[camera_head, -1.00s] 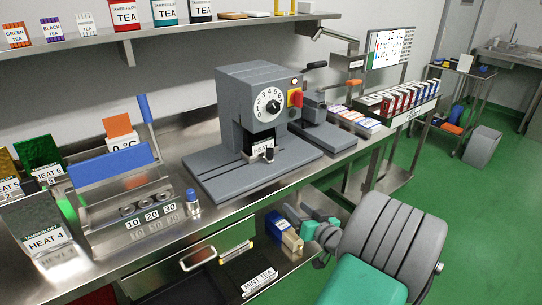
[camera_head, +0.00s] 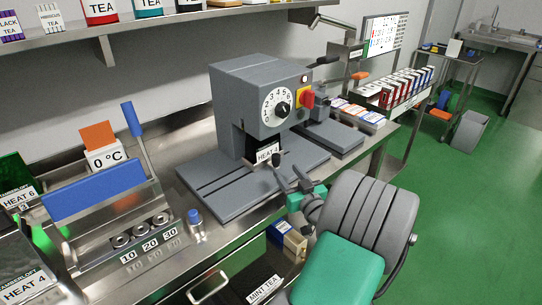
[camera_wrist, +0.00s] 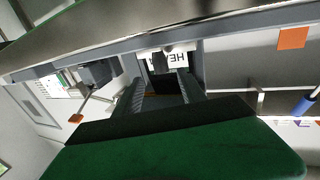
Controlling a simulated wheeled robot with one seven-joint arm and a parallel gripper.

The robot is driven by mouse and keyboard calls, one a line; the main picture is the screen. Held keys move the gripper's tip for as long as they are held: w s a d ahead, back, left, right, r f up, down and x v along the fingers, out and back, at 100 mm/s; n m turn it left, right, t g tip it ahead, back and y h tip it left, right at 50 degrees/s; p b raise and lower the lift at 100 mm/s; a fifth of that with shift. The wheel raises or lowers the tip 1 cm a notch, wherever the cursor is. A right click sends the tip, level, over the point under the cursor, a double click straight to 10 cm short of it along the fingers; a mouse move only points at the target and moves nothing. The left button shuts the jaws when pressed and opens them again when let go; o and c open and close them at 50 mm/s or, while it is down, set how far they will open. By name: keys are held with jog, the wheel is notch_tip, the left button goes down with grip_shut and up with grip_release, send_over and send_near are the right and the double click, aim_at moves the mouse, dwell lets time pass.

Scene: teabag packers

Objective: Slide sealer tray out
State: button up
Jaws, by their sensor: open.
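The sealer (camera_head: 255,90) is a grey machine with a white numbered dial, standing on a flat grey base on the steel bench in the head view. At the foot of its head is a white front labelled HEAT (camera_head: 264,155) with a dark knob (camera_head: 277,159), which I take as the tray front. The label shows upside down in the wrist view (camera_wrist: 178,57). My gripper (camera_head: 287,172) is open, in front of the knob and close to it. Whether a finger touches the knob I cannot tell. The tray behind its front is hidden.
A steel holder with a blue bar (camera_head: 100,184) and a small blue-capped bottle (camera_head: 195,220) stand left of the sealer. A grey device (camera_head: 330,130) stands to its right. A drawer handle (camera_head: 208,288) and boxes (camera_head: 287,240) are below the bench edge.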

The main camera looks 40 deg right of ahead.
aim_at(278, 161)
jog(key=p+x, duration=0.1)
jog(key=x, duration=0.5)
jog(key=shift+w+a, duration=0.1)
jog(key=shift+a, duration=0.05)
jog(key=shift+w+d+p, duration=0.25)
jog(key=shift+w+p, duration=0.05)
jog(key=shift+w, duration=0.25)
jog(key=shift+c, duration=0.5)
grip_shut()
